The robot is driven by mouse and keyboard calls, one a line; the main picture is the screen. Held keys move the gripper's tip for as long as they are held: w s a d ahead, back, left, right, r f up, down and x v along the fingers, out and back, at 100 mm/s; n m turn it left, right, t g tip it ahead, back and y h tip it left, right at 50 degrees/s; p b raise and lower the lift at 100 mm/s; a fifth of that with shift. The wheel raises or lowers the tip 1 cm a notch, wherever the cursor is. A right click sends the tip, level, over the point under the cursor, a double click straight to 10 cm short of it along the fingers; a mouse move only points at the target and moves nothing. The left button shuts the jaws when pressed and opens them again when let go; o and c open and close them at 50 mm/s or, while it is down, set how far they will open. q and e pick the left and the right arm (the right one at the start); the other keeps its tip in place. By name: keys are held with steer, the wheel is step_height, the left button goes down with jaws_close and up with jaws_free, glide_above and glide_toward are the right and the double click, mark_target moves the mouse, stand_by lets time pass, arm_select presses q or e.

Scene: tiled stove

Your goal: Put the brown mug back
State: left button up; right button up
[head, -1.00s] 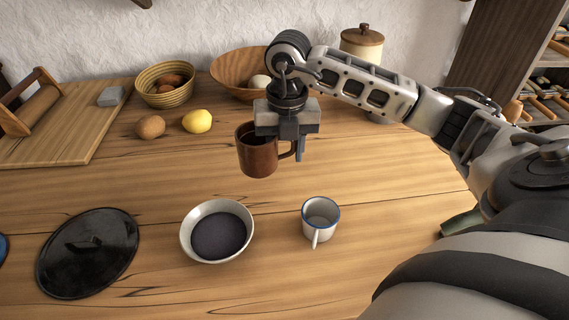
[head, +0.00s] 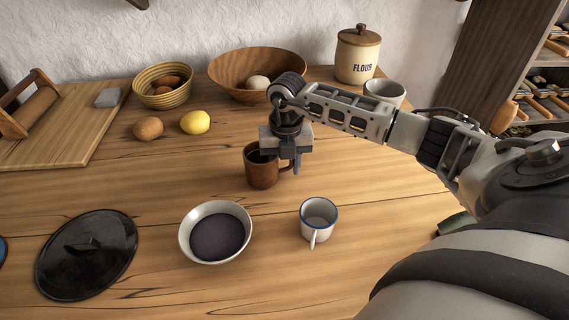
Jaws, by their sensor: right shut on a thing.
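The brown mug (head: 261,171) is upright in the middle of the wooden table (head: 110,190), behind the bowl and the white mug. Its handle points right. My right gripper (head: 287,155) reaches down from above and is shut on the mug at its right side, by the rim. The mug's base looks at or very close to the tabletop; I cannot tell if it touches. My left gripper is not in view.
A pale bowl with dark contents (head: 186,232) and a blue-rimmed white mug (head: 318,216) stand in front. A black lid (head: 88,255) lies at left. Behind are a lemon (head: 195,122), a brown egg-like item (head: 148,128), a wooden bowl (head: 225,73), a flour jar (head: 356,62) and a white cup (head: 385,92).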

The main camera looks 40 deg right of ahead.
steer(key=shift+f, duration=0.1)
steer(key=o, duration=1.3)
step_height(320, 180, up, 12)
steer(key=shift+s+d+r, duration=0.1)
steer(key=shift+d+r, duration=0.05)
steer(key=shift+r, duration=0.05)
